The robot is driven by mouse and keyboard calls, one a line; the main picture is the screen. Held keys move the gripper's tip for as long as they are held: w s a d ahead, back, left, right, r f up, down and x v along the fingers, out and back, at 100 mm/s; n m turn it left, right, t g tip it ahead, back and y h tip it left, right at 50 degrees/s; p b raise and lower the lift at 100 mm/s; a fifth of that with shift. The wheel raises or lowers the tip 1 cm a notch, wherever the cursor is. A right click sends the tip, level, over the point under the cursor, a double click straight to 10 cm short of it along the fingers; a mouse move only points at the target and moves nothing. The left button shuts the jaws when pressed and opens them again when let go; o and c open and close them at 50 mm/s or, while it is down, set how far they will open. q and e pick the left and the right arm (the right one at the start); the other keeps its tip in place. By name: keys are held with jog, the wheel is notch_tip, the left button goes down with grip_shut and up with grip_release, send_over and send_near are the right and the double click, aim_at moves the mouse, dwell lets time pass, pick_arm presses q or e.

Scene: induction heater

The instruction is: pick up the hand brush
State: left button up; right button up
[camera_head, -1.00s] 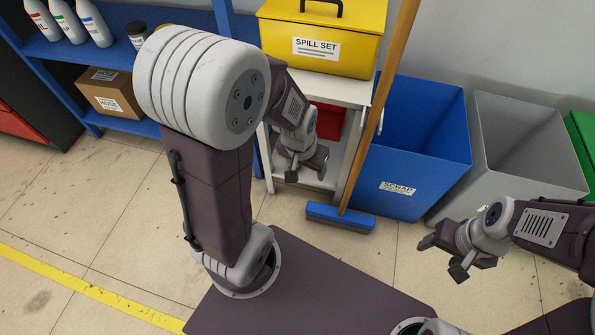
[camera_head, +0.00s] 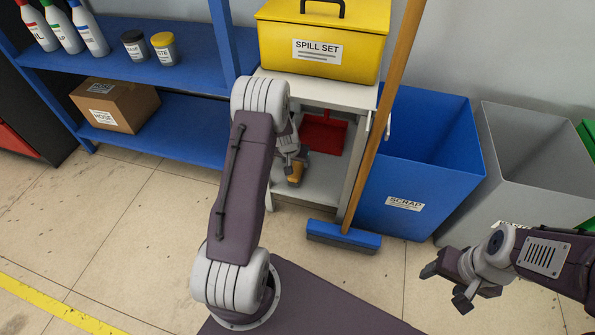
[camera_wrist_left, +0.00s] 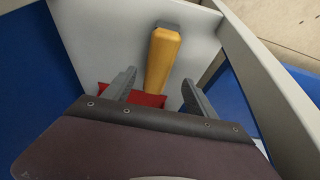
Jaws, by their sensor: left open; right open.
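The hand brush shows as a yellow-orange handle (camera_wrist_left: 163,58) with a grey end, lying on the white cart's shelf in the left wrist view. Part of it shows in the head view (camera_head: 295,174), just below my left gripper (camera_head: 293,158). My left gripper is open, and in the left wrist view its two fingers (camera_wrist_left: 158,90) stand either side of the handle's near part. I cannot tell if they touch it. The brush's bristles are not clearly visible. My right gripper (camera_head: 447,286) is open and empty, far to the right of the cart.
A red dustpan (camera_head: 323,134) lies deeper inside the white cart (camera_head: 318,90), under the yellow spill set box (camera_head: 280,38). A broom (camera_head: 342,235) leans by the cart's right side, beside the blue scrap bin (camera_head: 430,165). Blue shelving (camera_head: 190,125) stands left.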

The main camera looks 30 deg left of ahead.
aim_at(297, 165)
pick_arm(q)
jog(key=b+x, duration=0.1)
jog(key=x, duration=0.1)
jog(key=b+x, duration=0.1)
jog(key=x, duration=0.1)
jog(key=b+x, duration=0.1)
jog(key=x, duration=0.1)
jog(key=shift+w+d+f, duration=0.1)
jog(key=shift+d, duration=0.1)
grip_shut()
